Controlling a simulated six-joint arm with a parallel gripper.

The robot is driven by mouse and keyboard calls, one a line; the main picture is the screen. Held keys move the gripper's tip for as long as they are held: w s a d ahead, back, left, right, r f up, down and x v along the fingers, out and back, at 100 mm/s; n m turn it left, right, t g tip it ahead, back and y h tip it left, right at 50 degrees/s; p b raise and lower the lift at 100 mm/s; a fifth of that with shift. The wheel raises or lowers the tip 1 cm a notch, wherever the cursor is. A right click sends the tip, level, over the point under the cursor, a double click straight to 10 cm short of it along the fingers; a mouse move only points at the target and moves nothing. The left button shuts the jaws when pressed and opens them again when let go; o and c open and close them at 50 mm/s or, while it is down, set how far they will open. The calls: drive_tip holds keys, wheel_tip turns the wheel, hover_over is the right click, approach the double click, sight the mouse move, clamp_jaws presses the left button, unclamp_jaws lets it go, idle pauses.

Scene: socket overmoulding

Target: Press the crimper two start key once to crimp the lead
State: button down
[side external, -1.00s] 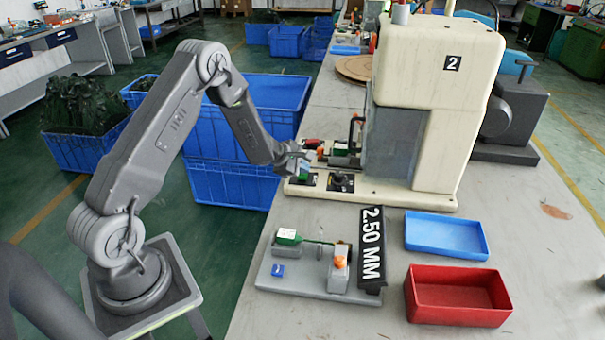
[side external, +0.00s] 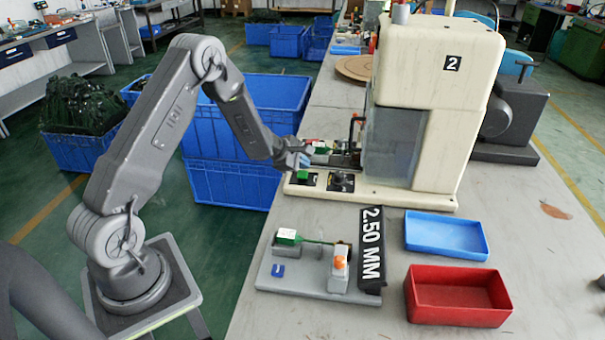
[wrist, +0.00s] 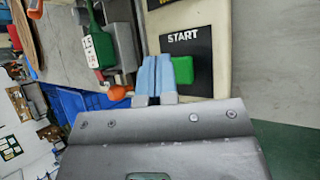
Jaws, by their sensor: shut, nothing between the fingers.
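The start key of crimper two (side external: 303,175) is a small green block on a black plate at the machine's front left corner. In the wrist view the green key (wrist: 184,70) sits below the word START. My gripper (side external: 303,159) is shut and empty, its light blue fingertips just above the key in the side view. In the wrist view the shut fingers (wrist: 154,72) lie against the key's left side in the picture and may hide part of it; contact cannot be told. Crimper two (side external: 432,100) is cream, marked 2. A green part (side external: 319,145) shows at its work area, partly hidden.
A fixture (side external: 315,287) in front carries a white-and-green connector (side external: 287,236) and an orange part (side external: 340,262). A 2.50 MM sign (side external: 371,250), blue tray (side external: 446,236) and red tray (side external: 458,297) stand to its right. A dark knob (side external: 341,181) is beside the key.

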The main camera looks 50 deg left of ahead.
sight(303, 174)
drive_tip(key=shift+r, duration=2.5)
drive_tip(key=s+d+r+m+g+h, duration=0.15)
drive_tip(key=s+d+r+m, duration=0.25)
drive_tip(key=d+r+m, duration=0.45)
drive_tip(key=s+d+r+m+h, duration=0.3)
drive_tip(key=s+d+r+m, duration=0.15)
drive_tip(key=d+r, duration=0.65)
drive_tip(key=s+d+r+m+g+y, duration=0.25)
drive_tip(key=s+d+m, duration=0.4)
drive_tip(key=s, duration=0.45)
drive_tip(key=s+a+m+y, duration=0.2)
drive_tip(key=s+m, duration=0.3)
drive_tip(key=s, duration=0.6)
drive_tip(key=shift+s+a+f+m+t+y, duration=0.15)
drive_tip(key=shift+a+f+m+t+y, duration=0.2)
drive_tip(key=shift+y, duration=0.35)
